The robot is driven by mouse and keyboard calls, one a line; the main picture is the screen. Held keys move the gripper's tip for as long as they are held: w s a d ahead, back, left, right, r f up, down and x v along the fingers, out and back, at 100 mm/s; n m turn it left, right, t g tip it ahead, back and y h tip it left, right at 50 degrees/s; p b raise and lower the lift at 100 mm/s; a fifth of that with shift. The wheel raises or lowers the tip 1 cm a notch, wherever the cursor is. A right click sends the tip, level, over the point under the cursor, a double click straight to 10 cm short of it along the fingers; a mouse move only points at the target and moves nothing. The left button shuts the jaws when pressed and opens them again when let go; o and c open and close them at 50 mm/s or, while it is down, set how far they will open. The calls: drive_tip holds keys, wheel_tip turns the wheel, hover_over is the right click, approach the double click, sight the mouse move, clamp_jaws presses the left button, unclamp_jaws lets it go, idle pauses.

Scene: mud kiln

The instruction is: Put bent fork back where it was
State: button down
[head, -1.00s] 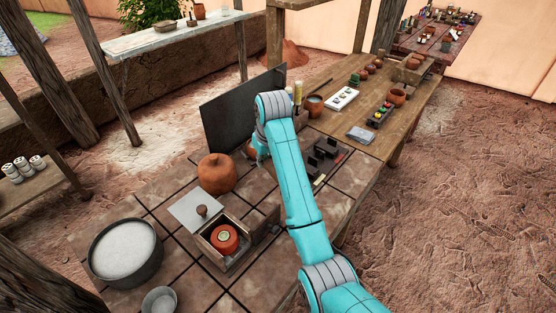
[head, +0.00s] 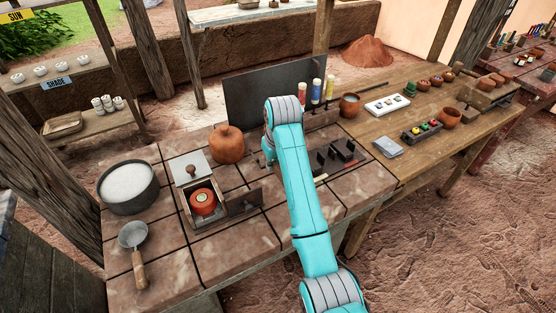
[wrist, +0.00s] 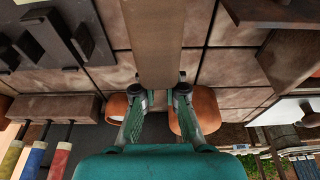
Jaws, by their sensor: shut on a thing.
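My gripper (wrist: 158,88) shows in the wrist view, shut on a broad, flat tan bar (wrist: 161,40) that runs up out of the frame. The bar seems to be the bent fork's handle; no tines or bend show. In the head view my turquoise arm hides the held thing and most of the gripper, which is over the tiled table just right of the round orange pot. A dark rack with upright pieces (head: 337,153) stands on the tiles right of my arm; it also shows at the wrist view's top left (wrist: 55,42).
The orange pot (head: 228,145), a lidded box (head: 240,205), a basin (head: 128,187) and a ladle (head: 136,250) crowd the tiled table. A dark upright panel (head: 245,100) stands behind.

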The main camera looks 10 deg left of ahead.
sight(272, 183)
drive_tip(key=shift+s+d+x, duration=0.1)
drive_tip(key=shift+s+x, duration=0.1)
drive_tip(key=shift+x, duration=0.75)
drive_tip(key=shift+s+d+x, duration=0.15)
drive_tip(key=shift+x, duration=0.8)
drive_tip(key=shift+s+d+x, duration=0.1)
drive_tip(key=shift+s+x, duration=0.1)
drive_tip(key=shift+x, duration=0.75)
drive_tip(key=shift+f, duration=0.6)
drive_tip(key=c, duration=1.2)
unclamp_jaws()
drive_tip(key=shift+o, duration=0.2)
drive_tip(key=v, duration=0.7)
drive_tip(key=shift+s+r, duration=0.1)
drive_tip(key=shift+r, duration=0.05)
drive_tip(key=shift+d, duration=0.1)
